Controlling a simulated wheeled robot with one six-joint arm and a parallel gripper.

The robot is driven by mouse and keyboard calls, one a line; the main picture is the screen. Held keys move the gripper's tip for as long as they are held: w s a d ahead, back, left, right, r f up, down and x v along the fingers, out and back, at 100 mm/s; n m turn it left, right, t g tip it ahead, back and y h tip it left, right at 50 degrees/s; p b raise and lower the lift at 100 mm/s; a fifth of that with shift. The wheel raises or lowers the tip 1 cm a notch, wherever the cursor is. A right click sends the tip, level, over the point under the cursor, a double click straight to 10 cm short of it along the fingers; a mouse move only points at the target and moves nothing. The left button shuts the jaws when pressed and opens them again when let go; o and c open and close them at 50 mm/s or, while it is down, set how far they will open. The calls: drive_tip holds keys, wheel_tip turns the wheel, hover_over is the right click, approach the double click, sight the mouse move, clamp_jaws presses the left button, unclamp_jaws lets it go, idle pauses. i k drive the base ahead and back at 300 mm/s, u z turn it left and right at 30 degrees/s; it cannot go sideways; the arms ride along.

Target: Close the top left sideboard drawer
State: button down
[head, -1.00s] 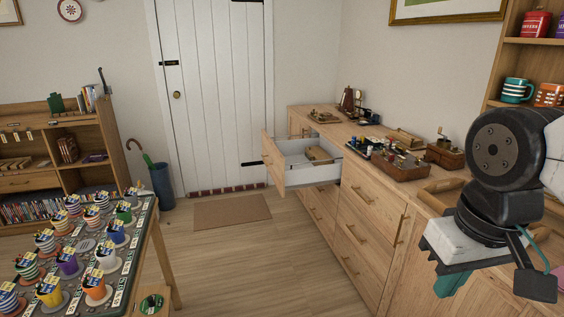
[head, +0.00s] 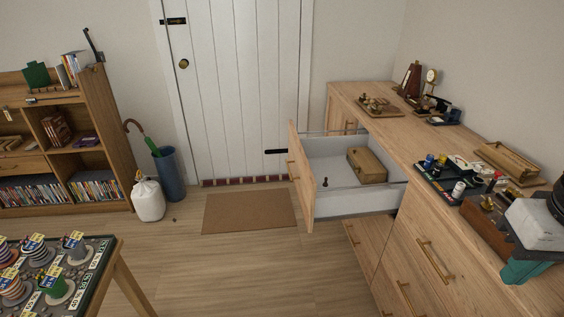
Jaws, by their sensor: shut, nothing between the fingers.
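The top left sideboard drawer (head: 302,178) is pulled well out from the wooden sideboard (head: 470,268). Its wooden front with a bar handle faces left, toward the door side. Inside the white-walled drawer lie a wooden box (head: 367,165) and a small dark object (head: 325,182). My gripper (head: 518,272) is at the right edge of the head view, over the sideboard top and partly cut off by the frame. It is shut and holds nothing. It is well to the right of the drawer and apart from it.
The sideboard top carries a metronome (head: 410,78), a tray of small bottles (head: 447,180) and other wooden items. A game table (head: 104,262) stands at lower left. Floor with a brown mat (head: 249,211) is clear before the drawer. A white bag (head: 148,200) stands by the umbrella stand (head: 169,174).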

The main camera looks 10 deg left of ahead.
sight(311, 160)
drive_tip(key=u, duration=0.5)
drive_tip(key=i, duration=1.3)
drive_tip(key=u, duration=0.5)
